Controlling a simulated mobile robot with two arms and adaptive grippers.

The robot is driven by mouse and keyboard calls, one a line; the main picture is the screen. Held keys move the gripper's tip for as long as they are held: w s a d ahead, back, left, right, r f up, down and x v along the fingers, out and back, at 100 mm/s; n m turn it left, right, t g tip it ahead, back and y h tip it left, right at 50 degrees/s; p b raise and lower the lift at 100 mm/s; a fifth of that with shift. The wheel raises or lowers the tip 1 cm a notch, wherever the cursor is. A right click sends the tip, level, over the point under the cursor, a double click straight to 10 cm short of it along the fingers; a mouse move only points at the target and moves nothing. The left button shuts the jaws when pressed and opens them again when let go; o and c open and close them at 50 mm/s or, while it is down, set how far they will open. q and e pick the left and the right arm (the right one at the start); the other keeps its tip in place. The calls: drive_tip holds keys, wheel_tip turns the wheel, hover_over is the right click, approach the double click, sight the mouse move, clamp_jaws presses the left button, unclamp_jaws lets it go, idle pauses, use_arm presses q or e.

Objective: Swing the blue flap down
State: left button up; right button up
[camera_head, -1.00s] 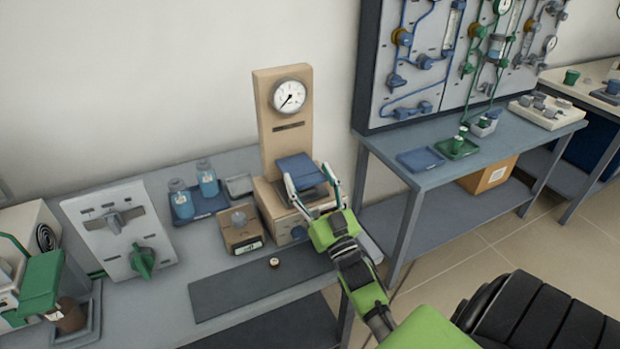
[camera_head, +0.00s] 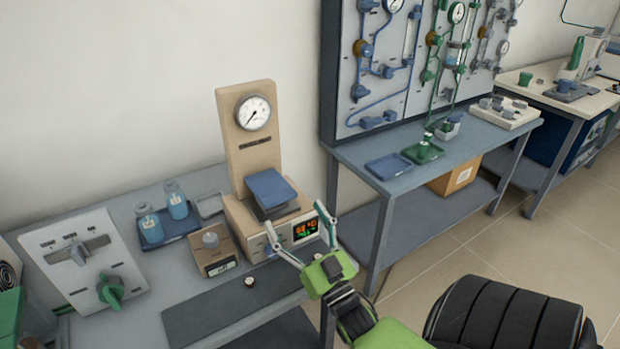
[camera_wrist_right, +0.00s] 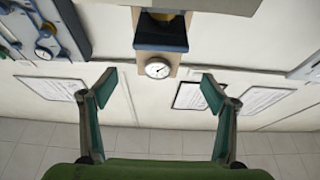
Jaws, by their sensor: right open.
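The blue flap (camera_head: 270,186) sits on the beige device with the round gauge (camera_head: 254,113). It is tilted, with its front part standing above the device's base (camera_head: 238,218). My right gripper (camera_head: 296,218) is open and empty, in front of and below the flap, its fingers spread before the base's front and display (camera_head: 306,230). I see no contact with the flap. In the right wrist view, the open fingers (camera_wrist_right: 158,91) have the gauge (camera_wrist_right: 158,68) and a dark blue part, likely the flap (camera_wrist_right: 160,37), between and above them. My left gripper is not in view.
A small beige box (camera_head: 214,253) and a blue tray (camera_head: 168,228) with two bottles stand left of the device. A dark mat (camera_head: 220,308) with a small round knob lies in front. A grey panel with a green knob (camera_head: 110,291) is at left. Another table stands right.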

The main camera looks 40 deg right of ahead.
drive_tip(key=s+a, duration=0.1)
drive_tip(key=s, duration=0.5)
drive_tip(key=shift+s+a, duration=0.15)
drive_tip(key=shift+a, duration=0.1)
idle(0.3)
